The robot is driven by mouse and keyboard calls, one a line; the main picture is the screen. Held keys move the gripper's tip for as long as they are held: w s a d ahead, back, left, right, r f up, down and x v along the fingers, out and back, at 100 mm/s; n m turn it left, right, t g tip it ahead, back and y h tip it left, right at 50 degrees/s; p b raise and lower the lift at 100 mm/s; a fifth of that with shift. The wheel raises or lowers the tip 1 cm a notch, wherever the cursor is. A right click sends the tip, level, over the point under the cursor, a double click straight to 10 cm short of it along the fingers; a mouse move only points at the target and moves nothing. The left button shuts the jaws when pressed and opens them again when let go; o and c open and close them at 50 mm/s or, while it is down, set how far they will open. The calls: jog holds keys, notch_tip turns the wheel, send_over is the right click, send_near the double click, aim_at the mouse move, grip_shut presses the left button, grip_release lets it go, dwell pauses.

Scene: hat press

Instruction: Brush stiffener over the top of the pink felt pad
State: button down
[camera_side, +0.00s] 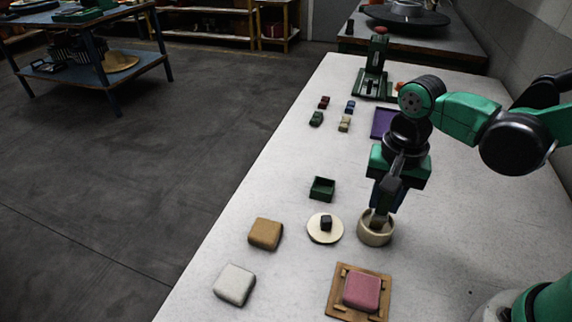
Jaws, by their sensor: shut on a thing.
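The pink felt pad (362,291) rests on a square wooden board (339,305) at the front of the table. My gripper (387,207) points down over a round beige pot (376,237), behind and slightly right of the pad. It is shut on a tan brush (379,219), whose lower end is inside the pot. The pot's wall hides the brush tip and any stiffener in it. The pad's top looks plain pink.
A tan pad (265,234) and a white pad (235,285) lie left. A cream disc (325,229) with a black knob and a green open box (322,189) are beside the pot. Small coloured blocks, a purple mat (383,123) and a green press (374,75) stand farther back.

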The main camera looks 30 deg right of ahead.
jog(key=shift+r, duration=3.4)
